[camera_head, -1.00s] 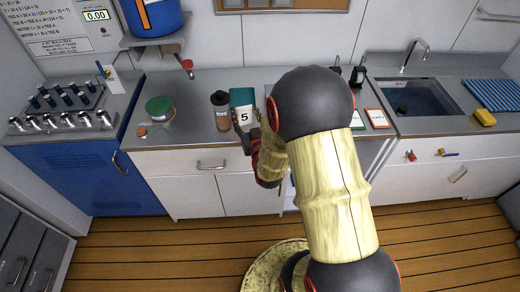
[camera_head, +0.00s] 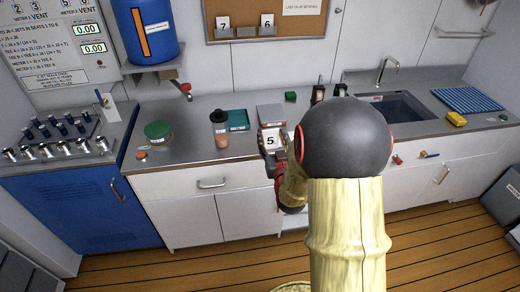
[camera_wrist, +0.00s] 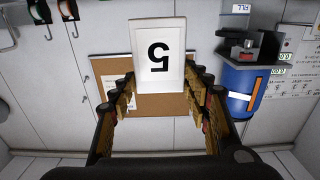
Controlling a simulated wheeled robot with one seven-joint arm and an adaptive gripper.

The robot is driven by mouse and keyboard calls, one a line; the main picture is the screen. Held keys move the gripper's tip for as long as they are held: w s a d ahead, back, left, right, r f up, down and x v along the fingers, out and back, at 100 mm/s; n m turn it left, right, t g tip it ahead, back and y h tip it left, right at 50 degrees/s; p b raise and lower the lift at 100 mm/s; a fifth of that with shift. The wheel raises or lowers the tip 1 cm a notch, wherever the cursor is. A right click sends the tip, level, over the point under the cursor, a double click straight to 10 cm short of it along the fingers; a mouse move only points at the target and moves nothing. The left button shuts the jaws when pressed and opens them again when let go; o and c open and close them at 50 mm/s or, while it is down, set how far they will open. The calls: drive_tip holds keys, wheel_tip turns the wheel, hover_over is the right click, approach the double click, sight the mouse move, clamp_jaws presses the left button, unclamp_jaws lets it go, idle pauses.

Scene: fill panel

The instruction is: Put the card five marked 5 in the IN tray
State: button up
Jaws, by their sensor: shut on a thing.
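The white card five (camera_head: 271,140), marked 5, is held upright in my gripper (camera_head: 270,152) above the counter's front edge. In the wrist view the card (camera_wrist: 158,55) shows upside down between the two fingers of my gripper (camera_wrist: 160,88), which is shut on it. A teal tray (camera_head: 238,121) lies on the counter to the left of the card. A grey tray-like thing (camera_head: 271,115) lies just behind the card. No IN label is readable on either, so I cannot tell which is the IN tray. My arm hides the counter to the right.
A green-lidded tub (camera_head: 158,132) is further left, under a tap. A sink (camera_head: 395,108) and a yellow sponge (camera_head: 456,118) are at the right. Cards 7 and 6 are on the cork board (camera_head: 300,25).

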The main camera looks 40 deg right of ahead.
drive_tip(key=w+d+f+b, duration=0.3)
drive_tip(key=w+f+b, duration=0.2)
drive_tip(key=w+f, duration=0.5)
drive_tip(key=shift+d+f, duration=0.2)
drive_tip(key=shift+f, duration=0.5)
drive_tip(key=shift+s+f, duration=0.1)
drive_tip(key=shift+f, duration=0.1)
drive_tip(key=o, duration=1)
drive_tip(key=shift+o, duration=0.8)
